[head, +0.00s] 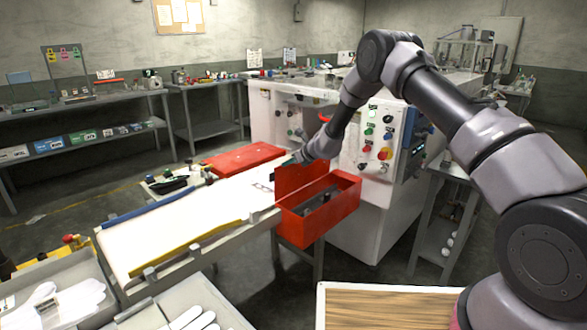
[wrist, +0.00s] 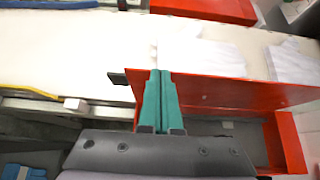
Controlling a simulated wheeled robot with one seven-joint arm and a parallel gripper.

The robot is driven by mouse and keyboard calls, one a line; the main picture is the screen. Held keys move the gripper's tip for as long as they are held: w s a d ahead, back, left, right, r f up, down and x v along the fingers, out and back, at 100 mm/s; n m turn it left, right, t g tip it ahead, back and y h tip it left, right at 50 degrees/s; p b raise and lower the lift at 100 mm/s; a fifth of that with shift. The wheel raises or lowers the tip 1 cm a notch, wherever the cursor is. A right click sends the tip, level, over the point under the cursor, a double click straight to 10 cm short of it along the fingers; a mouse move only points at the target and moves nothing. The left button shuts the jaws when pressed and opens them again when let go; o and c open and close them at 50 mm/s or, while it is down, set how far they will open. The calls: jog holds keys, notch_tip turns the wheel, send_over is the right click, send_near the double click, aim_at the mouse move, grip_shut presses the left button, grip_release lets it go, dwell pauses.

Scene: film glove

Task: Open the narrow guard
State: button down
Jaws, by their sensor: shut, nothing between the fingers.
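A red box-shaped guard (head: 335,213) stands at the right end of the white conveyor; its top is open and dark parts show inside. Its red lid panel (head: 298,176) stands raised along the belt side. The panel (wrist: 235,91) and box wall (wrist: 287,143) also show in the wrist view. I cannot tell for sure that this is the narrow guard. My gripper (wrist: 160,74) has its teal fingers shut and empty, over the panel's left end and pointing toward the belt. In the head view the gripper (head: 285,161) is partly hidden at the panel's upper edge; contact is unclear.
A wider flat red cover (head: 243,158) lies across the conveyor farther back. The white belt (head: 170,225) has blue and yellow side rails. A white machine with a button panel (head: 381,138) stands behind the box. Trays of white gloves (head: 60,300) are at front left.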

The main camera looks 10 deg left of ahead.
jog(key=shift+w+a+r, duration=0.15)
jog(key=shift+w+a, duration=0.55)
jog(key=shift+a, duration=0.15)
jog(key=shift+d, duration=0.1)
jog(key=s+d+r+n, duration=0.4)
jog(key=s+d+r, duration=0.25)
jog(key=r, duration=0.45)
jog(key=s+d+r+n+g, duration=0.1)
jog(key=s+d+r+n, duration=0.3)
jog(key=s+d+r, duration=0.55)
jog(key=s+d+r+n, duration=0.3)
jog(key=s+r+n, duration=0.15)
jog(key=r, duration=0.95)
jog(key=s+d+r+n+h, duration=0.1)
jog(key=s+d+n+h, duration=0.1)
jog(key=s+d, duration=0.4)
jog(key=s+d+r+n+t+h, duration=0.1)
jog(key=s+d+n, duration=0.3)
jog(key=s, duration=0.9)
jog(key=s+d+r+n+h, duration=0.1)
jog(key=s+d+n+h, duration=0.2)
jog(key=s+d, duration=0.6)
jog(key=shift+s+d+r+h, duration=0.3)
jog(key=shift+s+d+r, duration=0.05)
jog(key=shift+s+d, duration=0.05)
